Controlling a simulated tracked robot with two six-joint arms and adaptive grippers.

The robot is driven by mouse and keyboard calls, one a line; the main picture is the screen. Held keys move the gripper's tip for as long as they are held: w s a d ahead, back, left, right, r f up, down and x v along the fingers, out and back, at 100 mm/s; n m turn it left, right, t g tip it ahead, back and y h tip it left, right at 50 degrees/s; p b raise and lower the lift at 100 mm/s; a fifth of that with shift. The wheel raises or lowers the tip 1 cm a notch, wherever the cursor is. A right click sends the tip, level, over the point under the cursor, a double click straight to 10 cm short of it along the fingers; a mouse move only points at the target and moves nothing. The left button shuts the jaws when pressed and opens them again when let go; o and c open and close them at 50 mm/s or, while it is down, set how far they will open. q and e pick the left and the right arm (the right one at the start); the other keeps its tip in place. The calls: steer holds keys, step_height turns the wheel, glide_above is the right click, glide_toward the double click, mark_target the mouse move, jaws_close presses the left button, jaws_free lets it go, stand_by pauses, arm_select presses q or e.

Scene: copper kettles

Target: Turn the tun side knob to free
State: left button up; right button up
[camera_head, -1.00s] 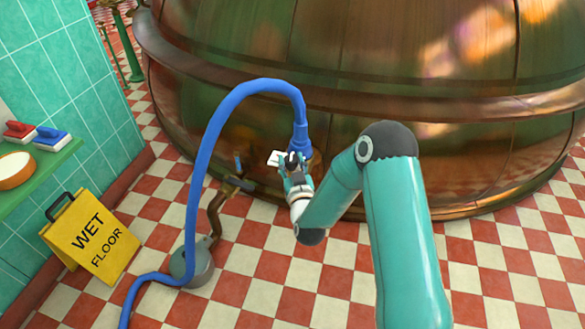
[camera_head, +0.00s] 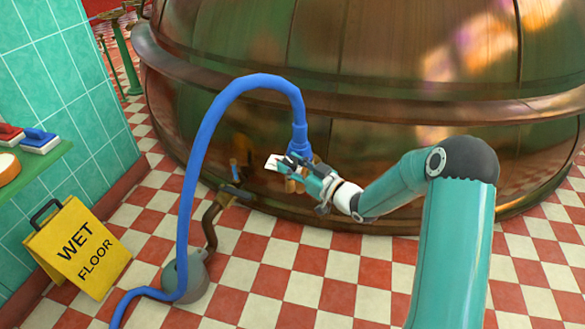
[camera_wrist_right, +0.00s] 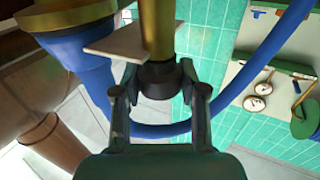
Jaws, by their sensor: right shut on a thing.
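The big copper tun (camera_head: 400,130) fills the back of the head view. A blue hose (camera_head: 193,190) ends in a blue coupling (camera_head: 300,140) at its lower side. My right gripper (camera_head: 289,166) is just below that coupling, coming in from the right. In the wrist view its fingers are closed on the dark side knob (camera_wrist_right: 158,82), one on each side. A brass stem (camera_wrist_right: 158,30) rises from the knob, with a pale flat plate (camera_wrist_right: 130,42) beside it. The fingers mostly hide the knob in the head view. My left gripper is not in view.
A grey rounded unit (camera_head: 184,275) with a brown pipe (camera_head: 211,225) stands on the checkered floor, left of my gripper. A yellow wet-floor sign (camera_head: 78,248) and a green shelf (camera_head: 40,170) are at the left.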

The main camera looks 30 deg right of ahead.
steer(key=shift+w+r, duration=0.1)
steer(key=shift+r, duration=0.1)
steer(key=o, duration=1.1)
steer(key=shift+f, duration=0.1)
steer(key=shift+o, duration=0.3)
steer(key=shift+s+f, duration=0.1)
steer(key=shift+s, duration=0.15)
steer(key=v, duration=1.1)
steer(key=shift+s, duration=0.3)
steer(key=shift+d, duration=0.1)
steer(key=shift+w, duration=0.1)
